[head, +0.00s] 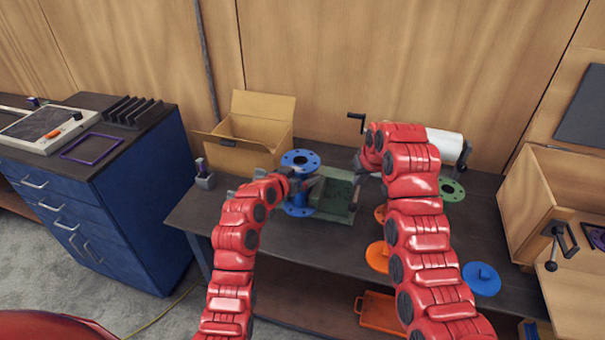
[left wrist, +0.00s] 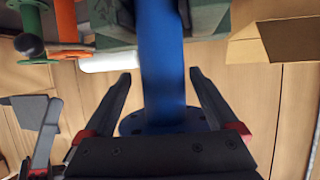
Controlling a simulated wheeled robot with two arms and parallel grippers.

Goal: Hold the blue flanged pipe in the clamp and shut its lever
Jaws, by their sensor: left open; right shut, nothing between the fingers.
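The blue flanged pipe (head: 299,159) stands upright on the workbench, with its upper and lower flanges showing in the head view. The green clamp (head: 336,196) is just to its right, partly behind my arms. My left gripper (head: 292,182) is at the pipe's middle. In the left wrist view its open fingers (left wrist: 160,76) lie on either side of the blue pipe (left wrist: 162,50), and the green clamp (left wrist: 115,20) is at the top. My right gripper (head: 359,171) is shut and empty, above the clamp's right side. I cannot make out the clamp's lever.
An open cardboard box (head: 252,133) stands behind left. A wooden crate (head: 527,197) is at the right. An orange disc (head: 377,257), a blue disc (head: 481,279) and a green flanged part (head: 453,189) lie around my right arm. The bench's front left is clear.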

